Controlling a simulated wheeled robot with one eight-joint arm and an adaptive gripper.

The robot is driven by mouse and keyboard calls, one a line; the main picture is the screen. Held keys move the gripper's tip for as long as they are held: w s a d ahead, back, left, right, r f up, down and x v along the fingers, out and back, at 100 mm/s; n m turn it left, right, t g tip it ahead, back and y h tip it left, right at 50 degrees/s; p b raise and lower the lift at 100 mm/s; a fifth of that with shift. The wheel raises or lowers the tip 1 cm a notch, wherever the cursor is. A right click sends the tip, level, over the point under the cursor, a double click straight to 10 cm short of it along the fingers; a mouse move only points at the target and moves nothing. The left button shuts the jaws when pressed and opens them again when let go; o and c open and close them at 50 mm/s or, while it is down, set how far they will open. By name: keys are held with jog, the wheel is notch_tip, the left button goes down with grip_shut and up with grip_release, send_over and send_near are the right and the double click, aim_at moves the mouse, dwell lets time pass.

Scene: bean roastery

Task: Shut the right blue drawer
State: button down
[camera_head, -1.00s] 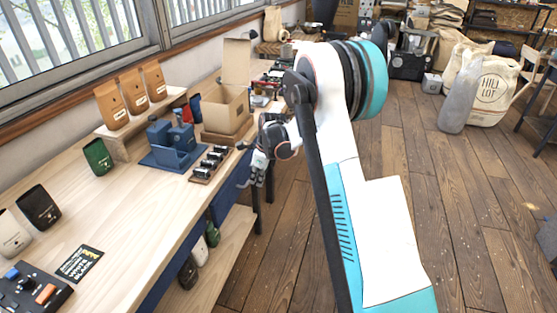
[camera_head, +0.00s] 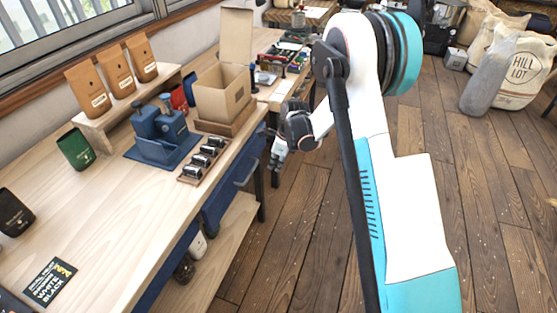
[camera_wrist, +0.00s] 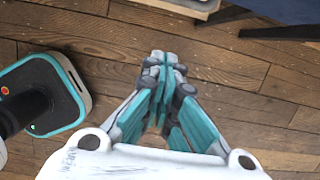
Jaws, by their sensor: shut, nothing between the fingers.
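The right blue drawer (camera_head: 218,203) is under the front edge of the wooden workbench, at its far right end, with a grey bar handle (camera_head: 247,171). I cannot tell how far it stands out from the bench. My gripper (camera_head: 277,160) is beside the handle, to its right and apart from it, over the floor. In the wrist view my gripper (camera_wrist: 165,68) has its fingers together with nothing between them, above floorboards. A dark blue surface (camera_wrist: 288,10) shows at the top right of the wrist view; I cannot tell whether it is the drawer.
The workbench (camera_head: 130,210) holds coffee bags, a blue tamping stand (camera_head: 160,135), a small rack (camera_head: 205,158) and an open cardboard box (camera_head: 222,95). A lower shelf (camera_head: 225,245) runs beneath.

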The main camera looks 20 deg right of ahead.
aim_at(250, 164)
jog(key=shift+w+a+f+b, duration=0.4)
jog(key=shift+w+a+f, duration=0.1)
jog(key=shift+a, duration=0.15)
jog(key=shift+w+a+f+b, duration=0.4)
jog(key=shift+a+f, duration=0.1)
jog(key=shift+a, duration=0.2)
jog(key=shift+w+a+f+b, duration=0.35)
jog(key=shift+w+a+f, duration=0.15)
jog(key=shift+a, duration=0.15)
jog(key=w+a, duration=0.1)
jog(key=a, duration=0.1)
jog(key=w+a, duration=0.2)
jog(key=shift+a, duration=0.1)
